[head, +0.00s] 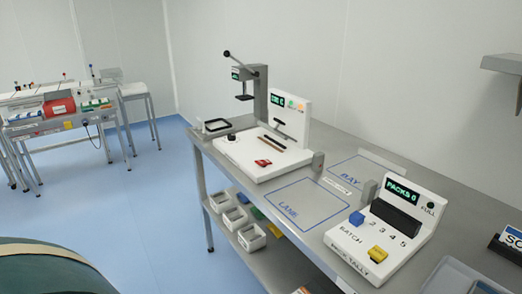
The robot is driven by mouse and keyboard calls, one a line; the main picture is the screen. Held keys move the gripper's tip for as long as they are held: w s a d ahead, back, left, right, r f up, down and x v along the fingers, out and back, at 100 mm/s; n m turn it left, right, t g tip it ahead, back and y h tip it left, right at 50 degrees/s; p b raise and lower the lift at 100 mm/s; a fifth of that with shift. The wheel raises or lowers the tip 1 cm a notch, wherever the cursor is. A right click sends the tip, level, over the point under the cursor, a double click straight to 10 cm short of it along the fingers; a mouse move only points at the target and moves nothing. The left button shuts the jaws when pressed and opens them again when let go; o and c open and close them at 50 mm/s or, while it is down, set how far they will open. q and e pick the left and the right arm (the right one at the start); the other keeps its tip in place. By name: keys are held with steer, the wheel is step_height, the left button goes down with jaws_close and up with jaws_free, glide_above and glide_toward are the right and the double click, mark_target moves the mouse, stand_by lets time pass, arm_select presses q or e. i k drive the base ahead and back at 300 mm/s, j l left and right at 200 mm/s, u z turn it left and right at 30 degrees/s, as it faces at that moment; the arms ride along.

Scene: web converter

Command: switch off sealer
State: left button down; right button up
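A white machine (252,155) stands on the grey metal bench and looks like the sealer, though I can read no name on it. Its upright back panel (299,115) carries a small lit green display (276,99) and small green and orange marks. A red switch (263,163) sits at the front of its base, and a black knob (232,136) sits at the base's left. Dark and brown strips (272,142) lie across the base. The switch's position is too small to tell. Neither of my grippers is in view.
A lever press (249,85) and black-framed tray (216,126) stand behind it. Blue outlines marked LANE (290,208) and BAY (350,177) look empty. A tally box (385,235) reads "PACKS 0".

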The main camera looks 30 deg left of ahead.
mark_target(263, 163)
steer(key=i+j, duration=0.15)
steer(key=j, duration=0.2)
steer(key=i+j, duration=0.1)
steer(key=j, duration=0.25)
steer(key=i+j, duration=0.15)
steer(key=j, duration=0.2)
steer(key=i+j+z, duration=0.1)
steer(key=j, duration=0.25)
steer(key=i+j, duration=0.15)
steer(key=j, duration=0.25)
